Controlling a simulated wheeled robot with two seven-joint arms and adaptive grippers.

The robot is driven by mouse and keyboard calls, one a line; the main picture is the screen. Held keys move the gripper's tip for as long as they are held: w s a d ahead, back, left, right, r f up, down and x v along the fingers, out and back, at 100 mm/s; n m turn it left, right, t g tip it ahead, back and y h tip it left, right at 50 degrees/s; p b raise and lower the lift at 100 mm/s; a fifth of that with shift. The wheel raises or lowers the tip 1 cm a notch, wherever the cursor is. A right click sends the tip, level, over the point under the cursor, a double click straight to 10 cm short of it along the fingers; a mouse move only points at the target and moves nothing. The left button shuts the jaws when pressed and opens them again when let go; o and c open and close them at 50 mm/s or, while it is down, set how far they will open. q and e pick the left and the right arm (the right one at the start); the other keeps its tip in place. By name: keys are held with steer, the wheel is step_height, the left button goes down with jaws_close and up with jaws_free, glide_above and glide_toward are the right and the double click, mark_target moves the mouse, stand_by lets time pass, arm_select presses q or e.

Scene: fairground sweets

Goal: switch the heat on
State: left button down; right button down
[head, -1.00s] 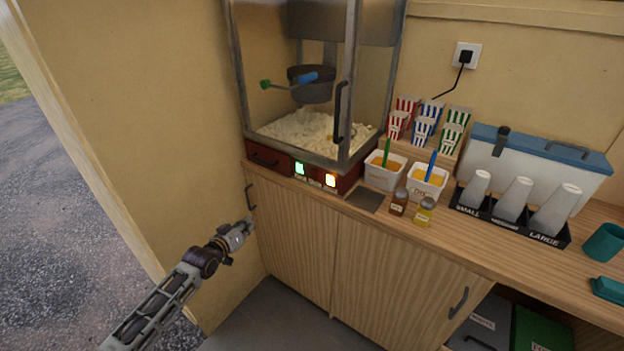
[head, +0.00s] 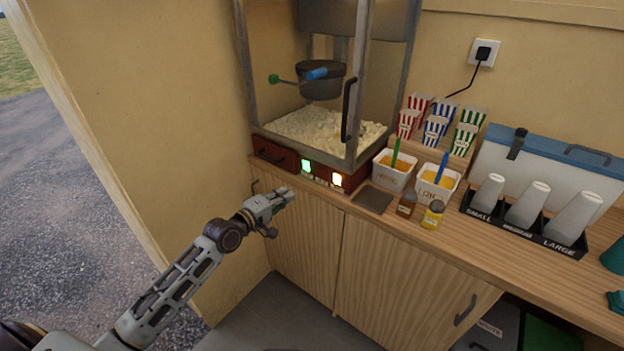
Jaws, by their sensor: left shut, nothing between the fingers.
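The popcorn machine (head: 265,148) stands on the counter, with a dark red base. Its front carries a lit green switch (head: 306,165) and a lit orange-white switch (head: 337,180). The small labels under them are too small to read. Popcorn (head: 320,130) lies inside under a dark kettle (head: 320,80). My left gripper (head: 284,194) is shut and empty. It is in front of the cabinet, below and left of the green switch, apart from it. My right gripper is not in view.
Two white tubs (head: 437,183), two shaker bottles (head: 433,214) and a cup rack (head: 520,229) stand on the counter to the right. Striped popcorn boxes (head: 437,130) stand behind. A plug sits in the wall socket (head: 483,54). The floor left of the cabinet is free.

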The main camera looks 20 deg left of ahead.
arm_select(q)
steer(key=shift+n, duration=0.8)
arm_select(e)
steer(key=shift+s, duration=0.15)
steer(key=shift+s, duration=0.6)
arm_select(q)
steer(key=shift+w, duration=0.15)
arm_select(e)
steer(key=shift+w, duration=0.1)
